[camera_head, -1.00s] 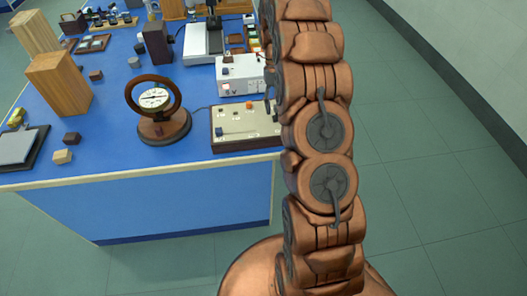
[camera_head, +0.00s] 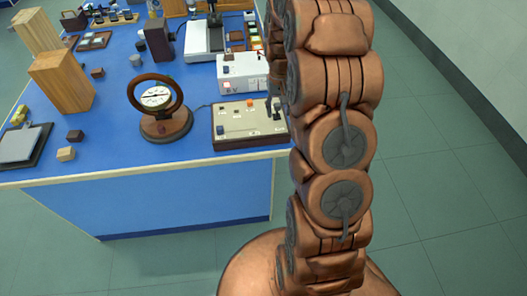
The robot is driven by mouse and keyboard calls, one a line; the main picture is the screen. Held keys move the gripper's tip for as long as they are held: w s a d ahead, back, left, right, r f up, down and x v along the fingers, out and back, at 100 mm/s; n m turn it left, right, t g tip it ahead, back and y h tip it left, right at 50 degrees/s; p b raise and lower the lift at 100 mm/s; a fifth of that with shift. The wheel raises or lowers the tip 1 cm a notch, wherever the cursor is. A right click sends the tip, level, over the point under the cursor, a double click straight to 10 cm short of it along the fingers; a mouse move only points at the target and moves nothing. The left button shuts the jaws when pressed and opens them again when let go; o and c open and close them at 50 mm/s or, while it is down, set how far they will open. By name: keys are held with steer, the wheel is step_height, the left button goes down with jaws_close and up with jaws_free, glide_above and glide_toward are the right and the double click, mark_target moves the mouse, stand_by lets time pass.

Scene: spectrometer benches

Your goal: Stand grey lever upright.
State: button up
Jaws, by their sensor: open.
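A low beige control panel (camera_head: 236,119) with dark wooden sides stands near the right front of the blue bench. It carries a blue knob (camera_head: 220,131) and small coloured buttons. My gripper (camera_head: 274,108) shows as two small dark fingers at the left edge of my arm, over the right end of the panel. The fingers look apart, with nothing clear between them. I cannot make out the grey lever for certain; it may be among the dark shapes there or hidden by the fingers and arm. Whether a finger touches the panel is too small to tell.
Wooden blocks (camera_head: 62,82) and a grey plate (camera_head: 20,145) are further left. Floor is clear at right.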

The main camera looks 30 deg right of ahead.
steer(key=shift+s+a+t+p, duration=0.1)
steer(key=shift+s+t+p, duration=0.2)
steer(key=shift+t, duration=0.1)
step_height(320, 180, up, 2)
steer(key=shift+w+r+b, duration=0.1)
steer(key=shift+r+b, duration=0.05)
steer(key=shift+b, duration=0.45)
step_height(320, 180, up, 6)
steer(key=b, duration=0.2)
steer(key=s+a+r+n+g+b, duration=0.1)
steer(key=s+a+r+n+b, duration=0.1)
steer(key=s+a, duration=1.5)
steer(key=shift+s+a+r+n, duration=0.25)
steer(key=shift+s+n, duration=0.35)
steer(key=shift+s, duration=0.6)
steer(key=s+a+f+n, duration=0.1)
steer(key=s+a, duration=0.2)
steer(key=s, duration=0.8)
steer(key=shift+s+a+g, duration=0.2)
steer(key=shift+a+g, duration=0.1)
steer(key=shift+g, duration=0.1)
